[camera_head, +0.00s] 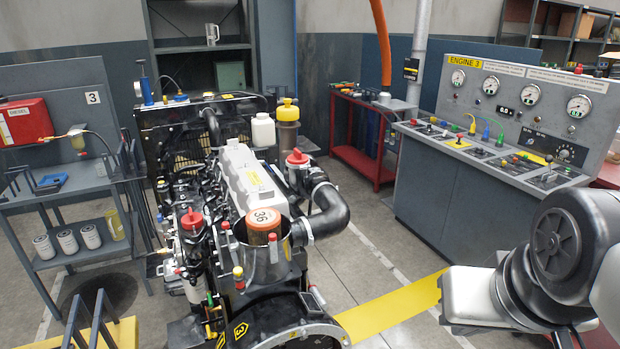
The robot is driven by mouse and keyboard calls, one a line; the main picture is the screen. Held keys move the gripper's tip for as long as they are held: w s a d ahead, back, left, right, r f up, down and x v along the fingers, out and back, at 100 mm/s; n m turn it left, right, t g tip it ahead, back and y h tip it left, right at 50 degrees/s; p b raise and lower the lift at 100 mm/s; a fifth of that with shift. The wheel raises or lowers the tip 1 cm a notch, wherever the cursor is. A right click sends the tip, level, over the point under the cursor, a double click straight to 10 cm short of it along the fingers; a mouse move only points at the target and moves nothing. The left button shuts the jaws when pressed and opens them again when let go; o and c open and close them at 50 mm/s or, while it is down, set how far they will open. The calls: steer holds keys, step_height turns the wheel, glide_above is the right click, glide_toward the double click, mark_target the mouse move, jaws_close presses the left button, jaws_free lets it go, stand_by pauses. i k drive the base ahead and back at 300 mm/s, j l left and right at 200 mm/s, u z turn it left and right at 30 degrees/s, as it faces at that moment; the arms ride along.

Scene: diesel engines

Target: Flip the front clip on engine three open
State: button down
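Engine three (245,180) stands left of centre, with a yellow plate marked 3 on its lower front. An orange-topped canister marked 36 (264,222) sits in a dark housing at its near end. Small red-tipped upright pieces stand around this housing, one at its front (238,274) and one at its right (273,238). They may be clips; I cannot tell for sure which is the front clip or how it stands. My gripper (566,340) is at the lower right, well apart from the engine. Its fingers are mostly cut off by the picture's bottom edge.
A control console (500,125) labelled ENGINE 3 stands at the right behind my arm. A grey workbench (75,190) is at the left. A red cart (355,150) stands at the back. Floor with a yellow stripe (390,308) lies clear between engine and gripper.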

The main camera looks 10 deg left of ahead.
mark_target(225, 225)
steer(key=i+u, duration=0.15)
steer(key=u, duration=0.25)
steer(key=i+u, duration=0.2)
steer(key=u, duration=0.15)
steer(key=i+l+u, duration=0.15)
steer(key=u, duration=0.25)
steer(key=i+l+u, duration=0.15)
steer(key=u, duration=0.25)
steer(key=i+l+u, duration=0.2)
steer(key=k+j, duration=0.05)
